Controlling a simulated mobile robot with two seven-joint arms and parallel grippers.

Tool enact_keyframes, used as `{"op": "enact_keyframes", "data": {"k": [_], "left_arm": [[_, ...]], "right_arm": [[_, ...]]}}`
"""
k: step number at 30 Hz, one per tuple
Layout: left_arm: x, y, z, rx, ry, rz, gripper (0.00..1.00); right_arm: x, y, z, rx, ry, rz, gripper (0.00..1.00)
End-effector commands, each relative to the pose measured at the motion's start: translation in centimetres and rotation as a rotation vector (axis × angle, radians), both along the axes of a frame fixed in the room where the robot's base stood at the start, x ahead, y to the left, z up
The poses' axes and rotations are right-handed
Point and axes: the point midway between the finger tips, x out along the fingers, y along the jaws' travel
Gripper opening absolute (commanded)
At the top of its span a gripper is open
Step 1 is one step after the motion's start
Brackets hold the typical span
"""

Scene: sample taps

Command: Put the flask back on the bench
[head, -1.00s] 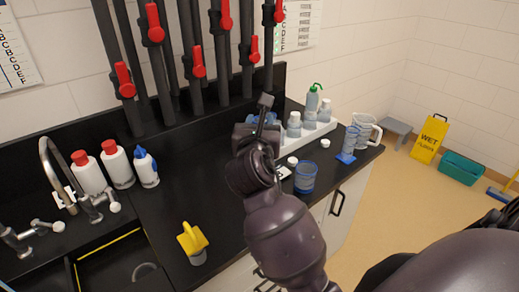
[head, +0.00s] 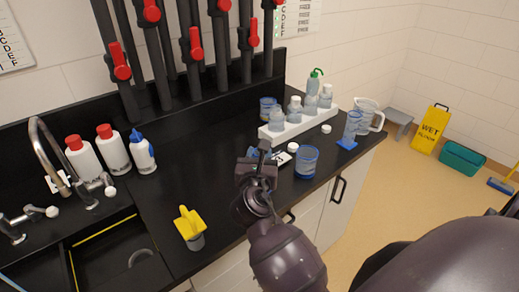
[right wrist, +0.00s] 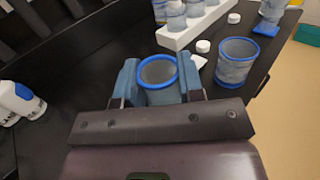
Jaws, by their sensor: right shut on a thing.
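My right gripper (right wrist: 157,82) is shut on the flask (right wrist: 158,72), a vessel with a blue rim, its mouth facing up between the two blue fingers in the right wrist view. In the head view the right gripper (head: 260,155) is over the black bench (head: 225,135), in front of the white rack, and mostly hides the flask. I cannot tell whether the flask's base touches the bench. My left gripper is not in view.
A blue-rimmed beaker (head: 306,161) stands right of the gripper, near the bench's front edge. The white rack (head: 300,127) holds several bottles behind. White caps (head: 293,147) lie nearby. A yellow-topped item (head: 190,226) stands near the sink.

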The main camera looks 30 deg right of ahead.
Motion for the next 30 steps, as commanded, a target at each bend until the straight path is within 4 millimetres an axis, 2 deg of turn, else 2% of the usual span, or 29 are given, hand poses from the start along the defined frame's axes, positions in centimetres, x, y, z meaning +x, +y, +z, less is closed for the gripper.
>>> {"op": "enact_keyframes", "data": {"k": [12,28,29,30], "left_arm": [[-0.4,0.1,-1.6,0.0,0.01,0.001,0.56],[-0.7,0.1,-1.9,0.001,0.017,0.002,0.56],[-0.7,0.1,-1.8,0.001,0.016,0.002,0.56],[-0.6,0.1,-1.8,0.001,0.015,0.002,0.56]], "right_arm": [[0.0,0.0,-4.1,0.0,0.001,0.001,0.01],[0.0,0.0,-4.6,-0.001,0.001,0.001,0.01],[0.0,0.0,-4.6,-0.001,0.001,0.001,0.4],[0.0,0.0,-4.6,0.0,0.0,0.001,0.46]]}}
